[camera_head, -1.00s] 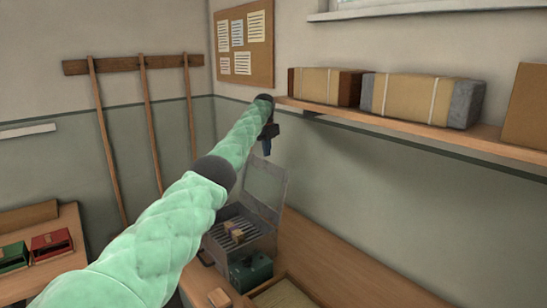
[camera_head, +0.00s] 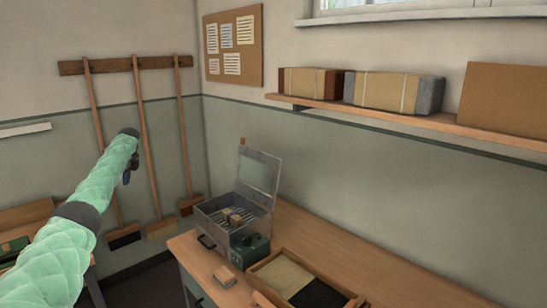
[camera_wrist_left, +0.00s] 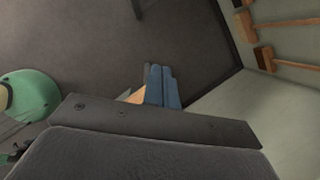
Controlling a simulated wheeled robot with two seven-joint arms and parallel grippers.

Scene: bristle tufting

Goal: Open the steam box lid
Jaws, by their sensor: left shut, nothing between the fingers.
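The steam box (camera_head: 235,215) is a grey metal box on the wooden bench. Its lid (camera_head: 260,172) stands up, tilted open at the back, with a framed panel in it. Small tan and brown pieces lie on the slatted rack inside. My left gripper (camera_head: 127,177) is in the air to the left of the box, well apart from it, and points down. In the left wrist view its blue fingers (camera_wrist_left: 161,86) are together with nothing between them. My right gripper is in neither view.
A green unit (camera_head: 250,248) adjoins the box's front. A divided wooden tray (camera_head: 345,293) and a small block (camera_head: 225,276) are on the bench (camera_head: 380,275). Brooms (camera_head: 145,160) hang on the left wall. A shelf (camera_head: 400,115) with wrapped bundles runs along the back wall.

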